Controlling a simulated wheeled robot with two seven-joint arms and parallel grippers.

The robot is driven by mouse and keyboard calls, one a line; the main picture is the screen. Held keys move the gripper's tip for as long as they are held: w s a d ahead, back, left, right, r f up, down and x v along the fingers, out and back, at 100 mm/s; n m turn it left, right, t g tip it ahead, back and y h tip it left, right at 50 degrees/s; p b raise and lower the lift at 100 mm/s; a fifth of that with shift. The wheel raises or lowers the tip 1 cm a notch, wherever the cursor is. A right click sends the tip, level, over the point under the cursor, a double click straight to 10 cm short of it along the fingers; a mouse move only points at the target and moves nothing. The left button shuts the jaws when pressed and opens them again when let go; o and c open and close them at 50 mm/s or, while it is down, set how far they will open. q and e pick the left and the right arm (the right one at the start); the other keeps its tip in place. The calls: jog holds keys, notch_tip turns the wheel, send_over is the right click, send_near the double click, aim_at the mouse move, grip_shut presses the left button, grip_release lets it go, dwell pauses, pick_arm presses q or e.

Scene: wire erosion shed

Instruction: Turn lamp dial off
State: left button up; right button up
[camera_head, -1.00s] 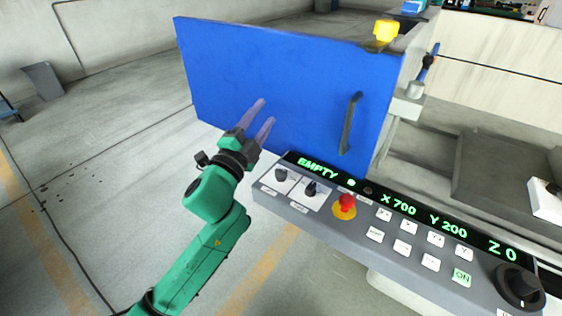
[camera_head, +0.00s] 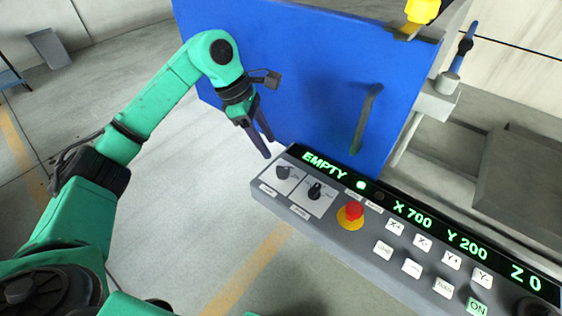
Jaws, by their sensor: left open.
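The control panel (camera_head: 330,232) is a grey sloped box with two small black dials at its left end. The leftmost dial (camera_head: 283,172) and the dial beside it (camera_head: 316,190) each sit on a white plate with a label below. The labels are too small to read, so I cannot tell which is the lamp dial. My left gripper (camera_head: 268,146) is open and empty, pointing down, just above and left of the leftmost dial, apart from it. My right gripper is not in view.
A red emergency button (camera_head: 354,212) on a yellow base stands right of the dials. White keys (camera_head: 423,242) and a green-lettered display (camera_head: 412,215) reading EMPTY, X 700, Y 200, Z 0 follow. A blue door (camera_head: 290,75) with a dark handle (camera_head: 367,118) rises behind.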

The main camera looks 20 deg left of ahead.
aim_at(282, 168)
pick_arm(q)
jog(key=x, duration=0.8)
jog(key=shift+w+d+f+p, duration=0.15)
jog(key=shift+f+p, duration=0.2)
jog(key=shift+p, duration=0.05)
grip_shut()
